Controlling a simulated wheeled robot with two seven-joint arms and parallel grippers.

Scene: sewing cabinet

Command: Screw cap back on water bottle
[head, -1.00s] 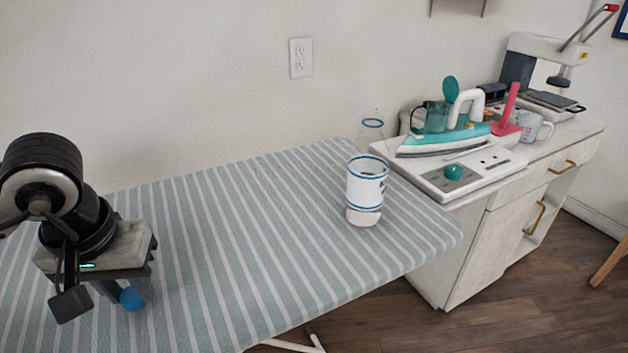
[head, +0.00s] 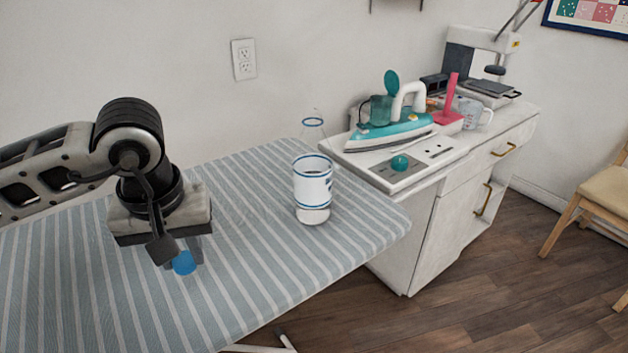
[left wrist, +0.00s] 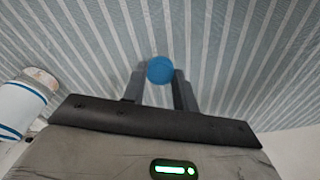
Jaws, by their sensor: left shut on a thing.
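The water bottle (head: 312,182) is clear with a white, blue-edged band and stands upright on the ironing board. Its narrow top shows no cap. In the left wrist view part of the bottle (left wrist: 20,105) shows at the left edge. My left gripper (head: 184,258) is shut on the blue cap (head: 184,263) and holds it above the board, left of the bottle and apart from it. The cap also shows between the fingertips in the left wrist view (left wrist: 160,69). My right gripper is not in view.
The striped ironing board (head: 250,270) is clear around the bottle. At right a white cabinet (head: 420,230) carries a teal iron (head: 388,132), a pink-red stand (head: 450,110) and a clear measuring cup (head: 474,113). A chair (head: 600,195) stands at far right.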

